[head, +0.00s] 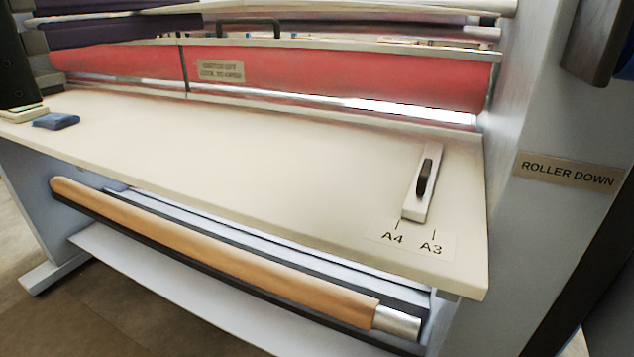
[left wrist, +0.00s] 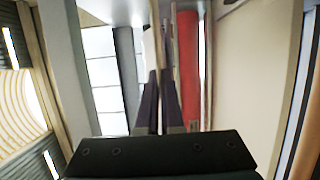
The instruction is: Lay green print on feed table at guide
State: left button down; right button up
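The cream feed table (head: 230,160) runs across the front of the laminator in the head view, its wide middle bare. The guide (head: 416,200), a pale slider with a dark knob, sits near the table's right end above the A4 and A3 marks. I cannot make out a green print in either view. A dark block at the head view's left edge looks like part of my left arm.
A red roller (head: 330,76) lies behind the table. A blue cloth (head: 56,121) and a thin pale stack (head: 22,114) lie at the table's left end. A brown roll (head: 210,250) hangs below. A side panel with a ROLLER DOWN label (head: 568,171) stands right.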

pick_arm(q)
jog(key=w+f+n+t+y+b, duration=0.35)
jog(key=w+y+b, duration=0.2)
jog(key=b, duration=0.45)
notch_tip(320, 180, down, 19)
jog(key=b, duration=0.8)
jog(key=shift+s+d, duration=0.15)
jog(key=shift+d, duration=0.15)
pick_arm(e)
notch_tip(320, 180, down, 21)
jog(key=shift+r, duration=0.15)
pick_arm(q)
jog(key=shift+n+g, duration=0.25)
jog(key=shift+f, duration=0.1)
jog(key=c, duration=1.5)
grip_release()
jog(key=shift+f, duration=0.1)
jog(key=o, duration=0.4)
